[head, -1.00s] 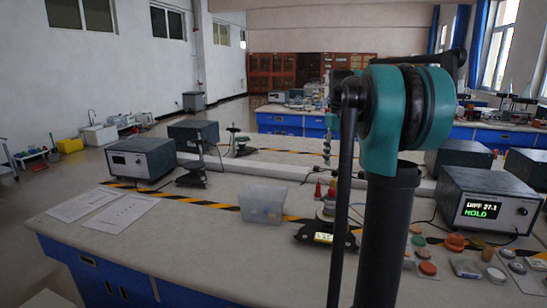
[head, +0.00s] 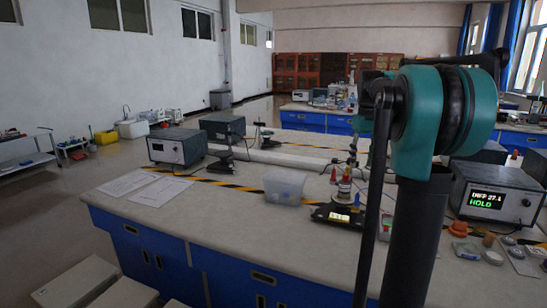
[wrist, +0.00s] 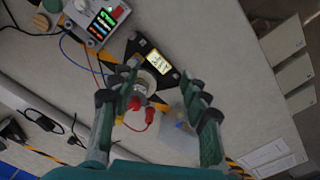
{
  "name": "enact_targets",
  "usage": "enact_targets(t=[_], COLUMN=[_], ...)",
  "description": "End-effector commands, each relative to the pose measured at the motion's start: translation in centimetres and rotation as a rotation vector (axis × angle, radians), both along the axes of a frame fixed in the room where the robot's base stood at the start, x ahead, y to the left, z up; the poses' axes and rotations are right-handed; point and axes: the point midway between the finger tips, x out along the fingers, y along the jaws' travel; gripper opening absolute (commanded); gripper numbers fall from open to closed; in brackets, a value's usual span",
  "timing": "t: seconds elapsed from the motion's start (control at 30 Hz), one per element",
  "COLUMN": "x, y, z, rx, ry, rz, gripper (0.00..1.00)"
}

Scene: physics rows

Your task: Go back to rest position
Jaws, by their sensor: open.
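My gripper (wrist: 166,82) shows in the wrist view with its two green fingers spread apart and nothing held between them. In the head view my arm fills the right side and hides part of the bench; the gripper itself cannot be made out there.
A clear plastic bin (head: 284,187) stands on the lab bench (head: 230,222), with paper sheets (head: 130,182) to its left. A meter reading HOLD (head: 492,198) stands at the right. Pale boxes (head: 82,285) lie on the floor before the bench. The floor at left is mostly open.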

Motion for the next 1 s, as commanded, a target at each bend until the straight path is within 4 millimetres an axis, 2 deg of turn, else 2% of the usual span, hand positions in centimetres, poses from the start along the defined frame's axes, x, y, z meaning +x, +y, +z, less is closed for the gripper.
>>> enact_targets(t=[0.37,0.57,0.67,0.77,0.9,1.0], x=[-2.5,-5.3,-7.5,-10.9,-17.3,-21.4], y=[2.2,4.0,5.2,6.8,9.0,10.1], z=[-4.4,-8.5,-11.4,-15.2,-21.6,-25.3], rx=[-0.007,-0.010,-0.009,-0.006,0.007,0.020], ry=[-0.053,-0.103,-0.137,-0.182,-0.260,-0.305], rz=[-0.027,-0.055,-0.073,-0.098,-0.140,-0.167], gripper=[0.46,0.46,0.46,0.46,0.46,0.46])
